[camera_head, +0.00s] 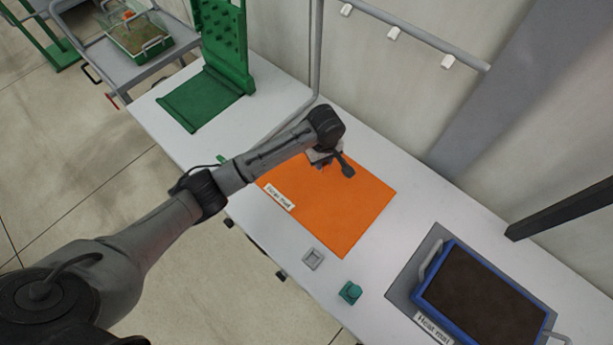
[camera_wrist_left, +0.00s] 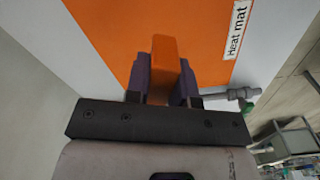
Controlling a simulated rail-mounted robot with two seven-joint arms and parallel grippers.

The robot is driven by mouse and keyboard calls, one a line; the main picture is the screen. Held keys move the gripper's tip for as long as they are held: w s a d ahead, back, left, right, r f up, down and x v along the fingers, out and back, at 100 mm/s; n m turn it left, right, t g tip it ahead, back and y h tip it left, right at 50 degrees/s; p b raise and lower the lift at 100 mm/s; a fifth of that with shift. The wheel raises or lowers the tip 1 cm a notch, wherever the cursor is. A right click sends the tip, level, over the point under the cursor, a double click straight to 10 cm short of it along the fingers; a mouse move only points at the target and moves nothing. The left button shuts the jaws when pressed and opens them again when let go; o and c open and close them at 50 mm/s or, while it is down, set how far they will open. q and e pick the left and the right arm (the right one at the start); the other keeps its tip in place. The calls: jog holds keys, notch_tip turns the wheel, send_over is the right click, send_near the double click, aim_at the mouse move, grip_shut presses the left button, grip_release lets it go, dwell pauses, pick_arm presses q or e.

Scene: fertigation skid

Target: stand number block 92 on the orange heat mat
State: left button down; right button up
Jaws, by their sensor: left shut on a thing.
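The orange heat mat (camera_head: 345,215) lies flat on the white bench, with a "Heat mat" label at its near left edge. It also fills much of the left wrist view (camera_wrist_left: 110,30). My left gripper (camera_head: 325,160) is over the mat's far left part. In the left wrist view its dark fingers are shut on an orange block (camera_wrist_left: 163,60), one finger on each side. No number shows on the block, so I cannot tell whether it is block 92. Whether its lower end touches the mat is unclear. My right gripper is not in view.
A teal block (camera_head: 350,292) and a small grey square holder (camera_head: 313,259) are on the bench near the mat. A blue tray of soil (camera_head: 437,299) stands on a grey mat at right. A green stand (camera_head: 205,97) is at the back left. The wall runs behind.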

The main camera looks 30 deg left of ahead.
pick_arm(q)
send_over(287, 181)
notch_tip(287, 181, down, 7)
jog(key=shift+s+r+b, duration=0.1)
jog(key=shift+r+b, duration=0.1)
jog(key=shift+b, duration=0.1)
jog(key=shift+f+b, duration=0.45)
jog(key=shift+f, duration=1.5)
jog(key=shift+f, duration=0.15)
jog(key=c, duration=1)
grip_release()
